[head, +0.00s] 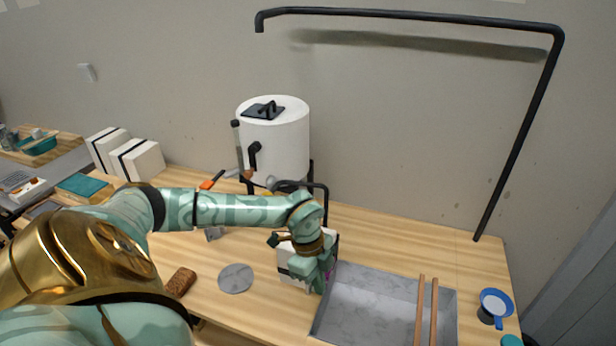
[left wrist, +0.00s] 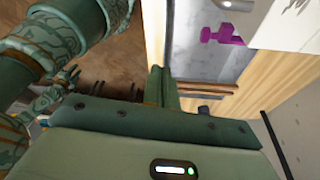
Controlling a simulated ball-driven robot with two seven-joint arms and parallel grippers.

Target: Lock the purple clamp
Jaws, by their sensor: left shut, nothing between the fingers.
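The purple clamp (left wrist: 222,36) shows in the left wrist view, fixed at the side of a white box (left wrist: 280,25). In the head view only a small bit of the clamp (head: 329,279) shows, mostly hidden by my left gripper (head: 321,285). The left gripper is shut and empty, pointing down close beside the white box (head: 287,262). I cannot tell whether it touches the clamp. In the left wrist view its green finger (left wrist: 165,88) shows. My right gripper is in neither view.
A grey sink tray (head: 365,300) lies right of the box, with two wooden rods (head: 426,310) across it. A blue-rimmed cup (head: 495,303), a round grey disc (head: 235,278) and a cork block (head: 180,282) are on the table. A white tank (head: 275,140) stands behind.

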